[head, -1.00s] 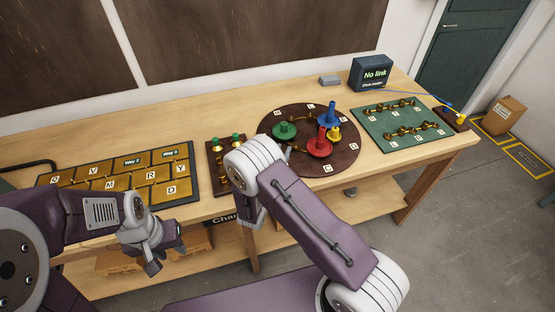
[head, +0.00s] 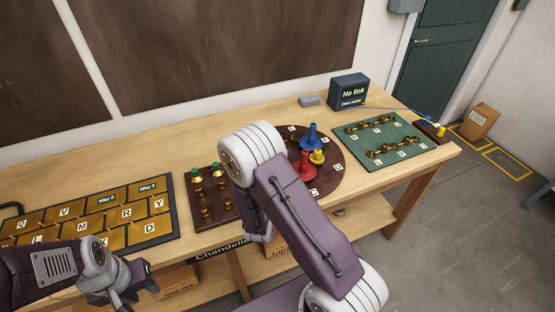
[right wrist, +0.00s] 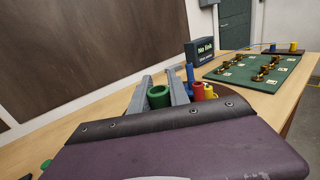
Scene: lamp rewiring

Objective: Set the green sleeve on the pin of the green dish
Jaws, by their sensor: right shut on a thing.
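The green sleeve (right wrist: 159,97) is a short hollow tube, held upright between the fingers of my right gripper (right wrist: 165,92) in the right wrist view. In the head view my own right arm hides that gripper, the sleeve and the green dish. The dish and its pin cannot be made out in the right wrist view either. The round brown board (head: 330,185) that carries the coloured dishes shows partly beside my arm. My left gripper (head: 138,282) is low at the left, in front of the bench, with its fingers apart and empty.
Blue (head: 312,138), red (head: 304,166) and yellow (head: 317,156) parts stand on the round board, close to the right gripper. A brown rack (head: 210,225) with green pieces is to the left. A green board (head: 380,137) and a "No link" monitor (head: 348,91) stand beyond.

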